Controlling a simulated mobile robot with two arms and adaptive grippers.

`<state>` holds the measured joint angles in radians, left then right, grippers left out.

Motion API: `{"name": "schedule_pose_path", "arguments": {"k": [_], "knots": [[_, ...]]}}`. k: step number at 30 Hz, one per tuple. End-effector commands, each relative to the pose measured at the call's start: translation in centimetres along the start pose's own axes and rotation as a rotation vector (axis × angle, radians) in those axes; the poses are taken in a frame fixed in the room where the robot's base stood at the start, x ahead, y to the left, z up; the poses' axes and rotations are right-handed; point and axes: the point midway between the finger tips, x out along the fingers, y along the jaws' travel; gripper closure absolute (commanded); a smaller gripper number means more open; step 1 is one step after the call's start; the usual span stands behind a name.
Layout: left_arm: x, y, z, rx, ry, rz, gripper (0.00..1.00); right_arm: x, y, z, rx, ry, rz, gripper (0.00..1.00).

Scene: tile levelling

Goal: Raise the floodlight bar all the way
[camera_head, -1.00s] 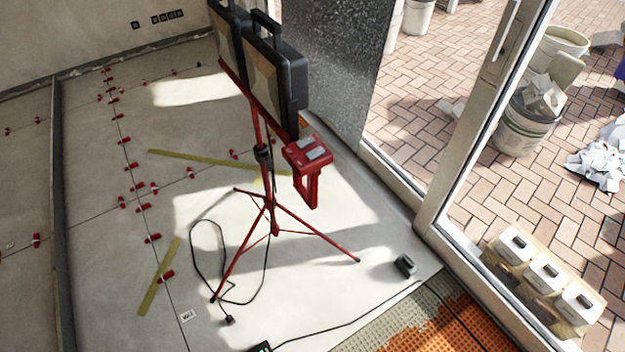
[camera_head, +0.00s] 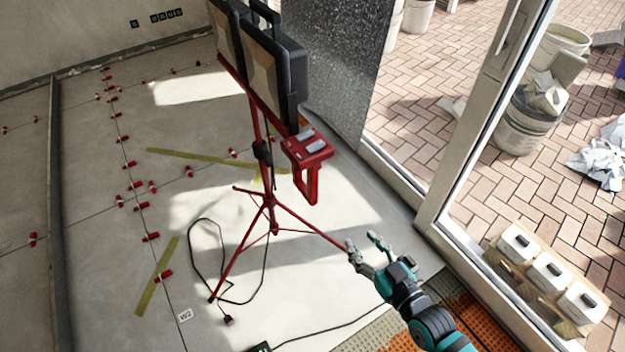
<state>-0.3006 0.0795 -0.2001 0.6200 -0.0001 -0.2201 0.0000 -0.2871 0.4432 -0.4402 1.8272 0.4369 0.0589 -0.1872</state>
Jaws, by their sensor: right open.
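The floodlight bar (camera_head: 258,97) is a red bar across the top of a red tripod stand (camera_head: 268,200). It carries two black floodlights (camera_head: 270,65), seen from the side. A red box with a loop handle (camera_head: 307,150) hangs at the bar's near end. A dark collar (camera_head: 262,152) sits on the mast below the bar. My right gripper (camera_head: 361,243) is open and empty, at the lower right. In the picture its fingers lie by the end of the tripod's right leg; I cannot tell whether they touch it. My left gripper is out of view.
A black cable (camera_head: 200,262) loops on the floor by the tripod's left leg. Red levelling clips (camera_head: 130,165) dot the tile joints at left. A glass door frame (camera_head: 470,130) stands to the right, with several white containers (camera_head: 550,270) beyond it.

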Motion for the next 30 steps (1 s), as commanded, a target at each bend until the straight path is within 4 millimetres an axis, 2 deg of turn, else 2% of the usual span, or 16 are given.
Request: {"name": "schedule_pose_path", "arguments": {"k": [1,3,6,10,14,30], "knots": [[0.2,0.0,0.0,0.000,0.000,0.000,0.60,-0.1,-0.8,-2.2,-0.001,0.049,-0.022,0.56],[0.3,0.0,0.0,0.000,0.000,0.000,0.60,-0.3,-1.6,-4.6,0.002,0.099,-0.044,0.56],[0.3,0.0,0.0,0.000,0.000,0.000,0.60,-0.4,-2.1,-6.3,0.007,0.135,-0.059,0.56],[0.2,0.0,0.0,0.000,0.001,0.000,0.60,0.4,-2.2,-6.9,0.008,0.145,-0.060,0.56],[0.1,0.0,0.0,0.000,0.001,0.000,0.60,2.5,-2.4,-7.3,0.007,0.147,-0.060,0.56],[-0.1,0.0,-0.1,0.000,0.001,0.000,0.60,13.8,-3.0,-8.8,0.007,0.144,-0.060,0.56]]}}
